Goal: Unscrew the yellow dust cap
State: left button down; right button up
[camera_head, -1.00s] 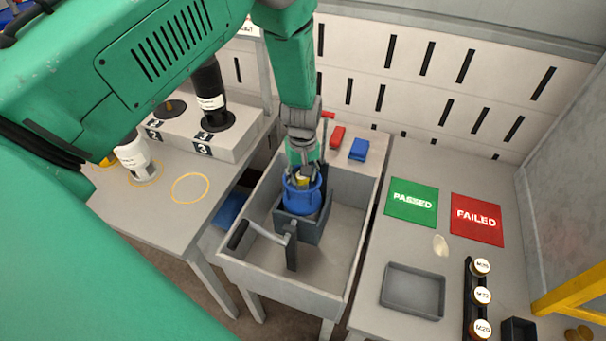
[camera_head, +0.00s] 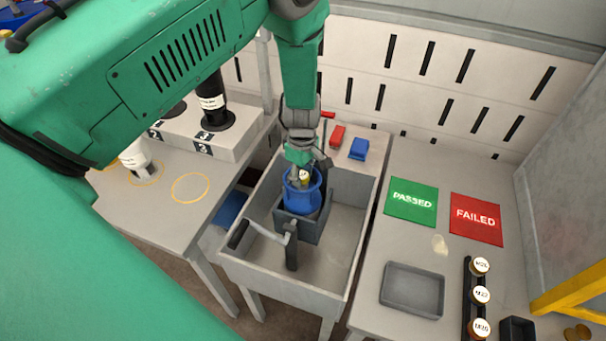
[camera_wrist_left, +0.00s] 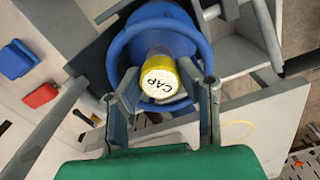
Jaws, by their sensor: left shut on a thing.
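The yellow dust cap (camera_head: 304,177), labelled CAP in the left wrist view (camera_wrist_left: 158,84), sits at the top of a blue cylinder (camera_head: 302,198) with a round blue collar. The cylinder stands upright in a dark grey holder (camera_head: 287,225) inside a grey trough. My left gripper (camera_head: 305,170) comes down from above, its fingers inside the collar and shut on the cap from two sides. In the left wrist view the fingertips (camera_wrist_left: 160,75) lie on either side of the cap. Whether the cap has lifted is not clear. My right gripper is not in view.
The trough (camera_head: 338,262) has a dark lever handle (camera_head: 291,250) at its front. To the right are green PASSED (camera_head: 411,201) and red FAILED (camera_head: 477,218) mats and a grey tray (camera_head: 412,290).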

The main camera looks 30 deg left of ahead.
pick_arm(q)
jog(key=n, duration=0.6)
jog(key=n, duration=0.6)
jog(key=c, duration=1.2)
grip_release()
